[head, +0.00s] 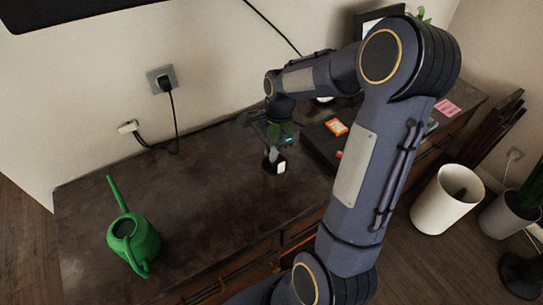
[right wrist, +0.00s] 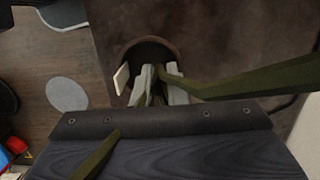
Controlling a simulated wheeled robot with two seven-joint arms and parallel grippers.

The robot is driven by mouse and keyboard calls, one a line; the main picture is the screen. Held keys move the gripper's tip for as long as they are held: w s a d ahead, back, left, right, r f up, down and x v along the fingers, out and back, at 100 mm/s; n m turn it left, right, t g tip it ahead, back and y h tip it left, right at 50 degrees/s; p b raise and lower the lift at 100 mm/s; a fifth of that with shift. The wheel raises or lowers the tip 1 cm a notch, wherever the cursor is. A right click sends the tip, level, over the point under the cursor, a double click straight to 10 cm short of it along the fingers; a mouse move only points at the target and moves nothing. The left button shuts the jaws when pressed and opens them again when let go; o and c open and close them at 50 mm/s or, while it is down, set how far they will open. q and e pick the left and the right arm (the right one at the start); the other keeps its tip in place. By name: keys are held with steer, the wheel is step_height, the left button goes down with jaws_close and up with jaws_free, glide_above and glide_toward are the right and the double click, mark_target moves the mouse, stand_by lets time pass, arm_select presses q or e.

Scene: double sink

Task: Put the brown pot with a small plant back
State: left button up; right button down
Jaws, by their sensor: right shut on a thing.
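The brown pot with a small plant (head: 269,166) is small and dark, with a white label, and is at the middle of the dark cabinet top in the head view. In the right wrist view the round pot (right wrist: 150,48) is beyond my fingertips, and green stems or leaves stretch across to the right. My right gripper (head: 272,153) is over the pot from above, shut on the potted plant; its fingers (right wrist: 157,72) are close together at the stem. Whether the pot touches the top is hard to tell. My left gripper is not in view.
A green watering can (head: 134,243) stands at the left on the cabinet top (head: 200,190). A dark box with an orange card (head: 336,127) is right of the pot. A white bin (head: 436,207) stands on the floor at right. The top between can and pot is clear.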

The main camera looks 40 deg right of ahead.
mark_target(275, 163)
steer(key=shift+w+d+f, duration=0.15)
steer(key=shift+f, duration=0.1)
steer(key=shift+w+f, duration=0.15)
steer(key=shift+f, duration=1.55)
steer(key=shift+f, duration=0.25)
steer(key=c, duration=1.5)
jaws_free()
steer(key=shift+r, duration=0.1)
steer(key=shift+o, duration=0.2)
